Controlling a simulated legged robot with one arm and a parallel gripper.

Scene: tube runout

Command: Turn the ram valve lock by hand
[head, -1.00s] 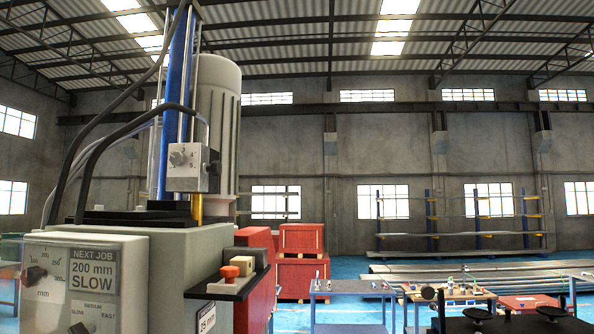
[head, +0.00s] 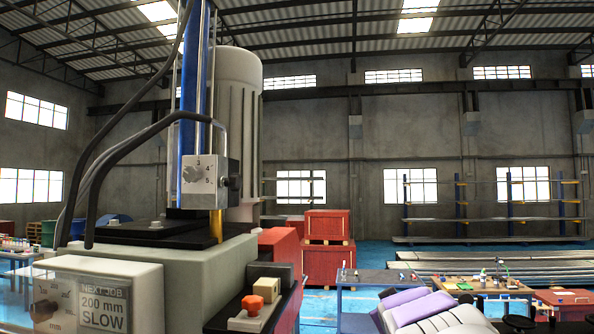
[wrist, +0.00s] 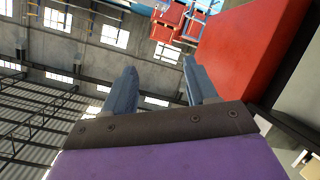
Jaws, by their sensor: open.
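The block sits by the blue column above the machine's top. My gripper shows in the wrist view (wrist: 160,90), its two grey fingers apart with nothing between them. The valve cannot be made out in the wrist view. In the head view my purple and white arm is at the bottom right, away from the valve.
The control box (head: 90,292) reads NEXT JOB 200 mm SLOW. An orange knob (head: 253,304) sits on a ledge at the machine's front right. Dark hoses (head: 120,150) arch left of the valve.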

